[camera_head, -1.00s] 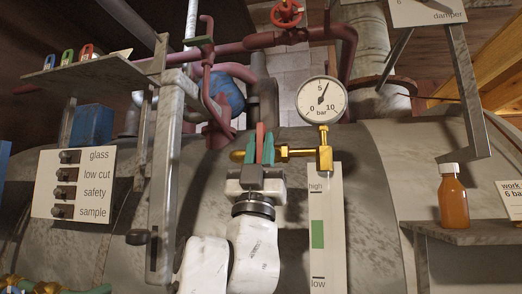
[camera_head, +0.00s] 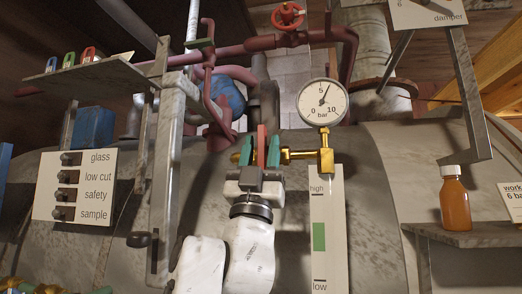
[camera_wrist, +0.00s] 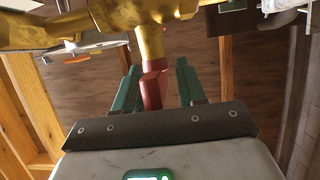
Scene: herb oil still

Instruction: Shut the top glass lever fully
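The top glass lever (camera_head: 262,133) is a red handle on the brass valve fitting (camera_head: 298,155), beside the pressure gauge. In the head view it stands roughly upright between my gripper's fingers. In the wrist view the red lever (camera_wrist: 153,88) juts from the brass body (camera_wrist: 140,16) toward my palm. My gripper (camera_head: 261,138) has two teal fingers, one on each side of the lever.
The high-low level plate (camera_head: 319,205) hangs below the gauge (camera_head: 322,102). A red pipe (camera_head: 214,120) runs close behind at the left. A switch label board (camera_head: 98,190) is at the far left. An orange bottle (camera_head: 454,200) stands on a shelf (camera_head: 480,237) at the right.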

